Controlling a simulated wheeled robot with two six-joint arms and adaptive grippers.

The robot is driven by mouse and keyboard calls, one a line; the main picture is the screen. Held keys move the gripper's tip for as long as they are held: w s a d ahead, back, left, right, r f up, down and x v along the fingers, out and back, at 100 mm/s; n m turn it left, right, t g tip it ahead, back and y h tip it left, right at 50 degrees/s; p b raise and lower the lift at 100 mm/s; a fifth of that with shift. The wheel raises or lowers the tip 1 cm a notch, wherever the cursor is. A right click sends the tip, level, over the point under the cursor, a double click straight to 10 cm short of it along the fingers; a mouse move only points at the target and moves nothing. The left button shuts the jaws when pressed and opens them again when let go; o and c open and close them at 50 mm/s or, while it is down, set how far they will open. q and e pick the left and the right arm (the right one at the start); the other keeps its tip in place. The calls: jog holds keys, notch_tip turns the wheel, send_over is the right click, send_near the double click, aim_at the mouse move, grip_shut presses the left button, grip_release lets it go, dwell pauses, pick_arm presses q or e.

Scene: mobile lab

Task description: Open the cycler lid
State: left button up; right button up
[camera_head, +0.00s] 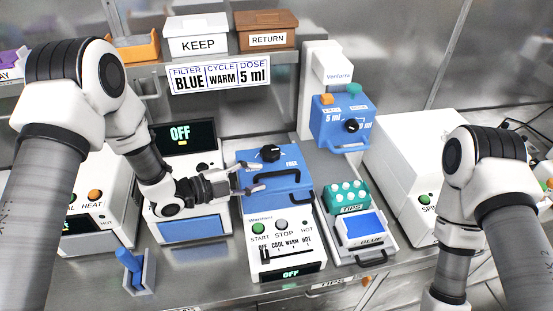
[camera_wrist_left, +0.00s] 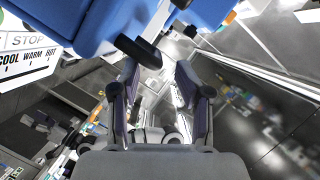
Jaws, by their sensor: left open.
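The cycler (camera_head: 284,257) is a white box with START and STOP buttons, a COOL/WARM/HOT slider and a display reading OFF. Its blue lid (camera_head: 285,166) lies on top and looks shut, with a black knob (camera_head: 270,153) on it. My left gripper (camera_head: 254,178) is open at the lid's left front part. In the left wrist view, the gripper (camera_wrist_left: 157,75) has its fingers apart, with a dark bar-like handle (camera_wrist_left: 138,50) of the blue lid just beyond the left fingertip. Nothing shows between the fingers, and I cannot tell whether they touch the handle. My right gripper is out of view.
A blue-headed dispenser (camera_head: 342,122), green tips rack (camera_head: 348,196) and blue tray (camera_head: 366,228) are to the right. A small blue-handled holder (camera_head: 138,272) stands front left. A shelf holds KEEP (camera_head: 197,36) and RETURN (camera_head: 267,32) boxes.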

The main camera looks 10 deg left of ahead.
aim_at(275, 175)
pick_arm(q)
jog(key=d, duration=0.3)
jog(key=d+p, duration=0.1)
jog(key=shift+w+d+r, duration=0.15)
jog(key=shift+w, duration=0.1)
jog(key=shift+w+d+f+p, duration=0.25)
jog(key=shift+w+d+f, duration=0.05)
jog(key=shift+w+d, duration=0.2)
jog(key=shift+w+d+f+p, duration=0.2)
jog(key=shift+w+d+f, duration=0.15)
jog(key=shift+w, duration=0.15)
jog(key=shift+w+a+f, duration=0.1)
jog(key=shift+w+f, duration=0.05)
jog(key=shift+w, duration=0.15)
jog(key=shift+a, duration=0.15)
jog(key=shift+s, duration=0.3)
grip_shut()
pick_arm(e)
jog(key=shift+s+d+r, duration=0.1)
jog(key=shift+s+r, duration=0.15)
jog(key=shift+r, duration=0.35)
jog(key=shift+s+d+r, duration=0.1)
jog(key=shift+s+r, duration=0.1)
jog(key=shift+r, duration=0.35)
pick_arm(q)
jog(key=shift+r, duration=0.2)
